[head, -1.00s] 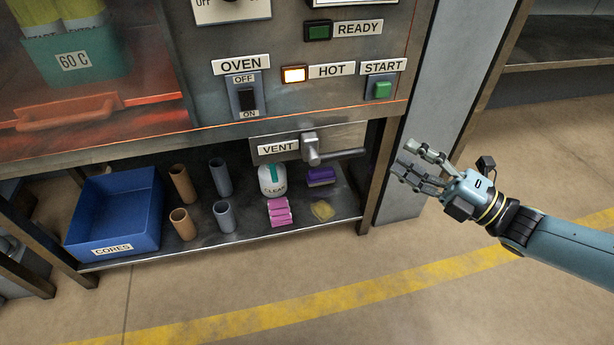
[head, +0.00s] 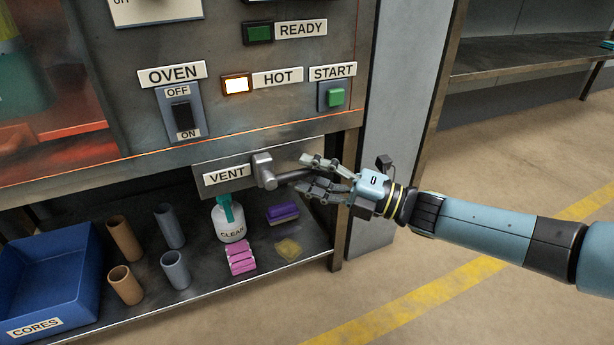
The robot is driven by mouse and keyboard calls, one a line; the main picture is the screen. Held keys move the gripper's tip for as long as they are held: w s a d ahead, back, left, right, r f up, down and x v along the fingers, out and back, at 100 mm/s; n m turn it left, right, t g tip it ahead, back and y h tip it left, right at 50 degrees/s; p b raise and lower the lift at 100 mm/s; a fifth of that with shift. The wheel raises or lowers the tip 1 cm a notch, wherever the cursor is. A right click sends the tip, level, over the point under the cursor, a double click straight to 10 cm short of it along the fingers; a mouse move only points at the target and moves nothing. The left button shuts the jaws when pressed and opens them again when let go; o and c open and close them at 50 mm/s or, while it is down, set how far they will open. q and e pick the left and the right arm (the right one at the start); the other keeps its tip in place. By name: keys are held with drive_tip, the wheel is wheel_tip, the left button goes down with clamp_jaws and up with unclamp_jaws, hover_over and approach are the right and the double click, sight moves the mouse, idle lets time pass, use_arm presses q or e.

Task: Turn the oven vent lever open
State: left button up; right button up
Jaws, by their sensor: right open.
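The vent lever (head: 264,171) is a grey metal handle on a plate beside the VENT label (head: 227,176), below the oven panel. Its hub is at the plate and its bar points right, close to horizontal. My right gripper (head: 306,174) is open, with its fingers pointing left at the bar's right end. One finger is above the bar and the others are below, so the bar's end appears between them. Whether they touch it I cannot tell. My left gripper is not in view.
The HOT lamp (head: 237,84) is lit. The START button (head: 336,97) and oven switch (head: 182,115) sit above. The lower shelf holds a spray bottle (head: 229,221), a blue CORES bin (head: 50,275), tubes and sponges. A grey post stands behind my right gripper.

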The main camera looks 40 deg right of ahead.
drive_tip(key=shift+w+a+r, duration=0.1)
drive_tip(key=shift+w+a, duration=0.15)
drive_tip(key=shift+w, duration=0.15)
clamp_jaws()
